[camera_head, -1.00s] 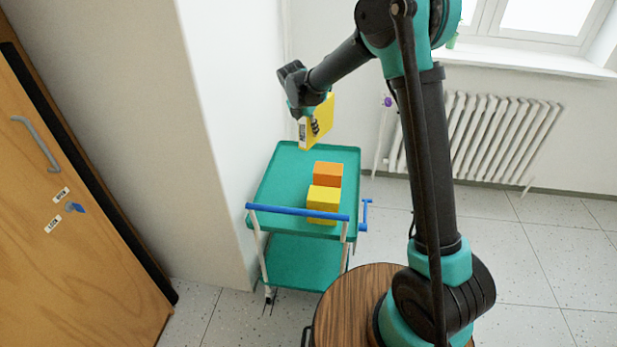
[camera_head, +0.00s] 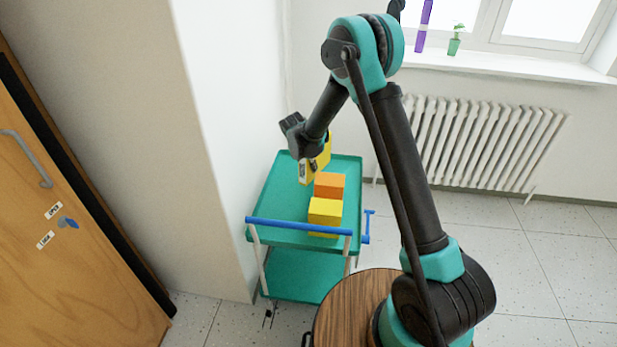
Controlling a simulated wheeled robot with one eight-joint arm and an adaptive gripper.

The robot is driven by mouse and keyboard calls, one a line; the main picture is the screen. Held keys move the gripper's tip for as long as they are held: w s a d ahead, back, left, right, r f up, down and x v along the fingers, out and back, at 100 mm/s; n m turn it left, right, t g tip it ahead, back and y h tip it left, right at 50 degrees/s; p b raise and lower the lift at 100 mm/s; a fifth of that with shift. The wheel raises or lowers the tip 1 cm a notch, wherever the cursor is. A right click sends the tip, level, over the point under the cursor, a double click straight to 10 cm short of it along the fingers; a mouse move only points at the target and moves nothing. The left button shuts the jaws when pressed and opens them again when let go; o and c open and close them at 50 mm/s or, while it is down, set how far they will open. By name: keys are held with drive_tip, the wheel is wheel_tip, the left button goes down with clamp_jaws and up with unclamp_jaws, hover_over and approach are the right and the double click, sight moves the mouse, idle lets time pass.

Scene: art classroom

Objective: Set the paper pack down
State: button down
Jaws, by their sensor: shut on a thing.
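The yellow paper pack (camera_head: 322,160) is upright at the far part of the green cart's top tray (camera_head: 272,205). My gripper (camera_head: 309,165) is shut on it from the left side, and my wrist hides part of it. The pack's lower edge is close to the tray; I cannot tell whether it touches. An orange block (camera_head: 329,185) and a yellow block (camera_head: 325,212) stand on the tray just in front of the pack.
The cart has a blue handle (camera_head: 298,226) and an empty-looking lower shelf (camera_head: 303,277). A radiator (camera_head: 480,145) is at the right. The left part of the tray is clear.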

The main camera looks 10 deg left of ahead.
drive_tip(key=shift+f, duration=2.6)
drive_tip(key=c, duration=1.4)
unclamp_jaws()
drive_tip(key=shift+r, duration=0.1)
drive_tip(key=v, duration=1.2)
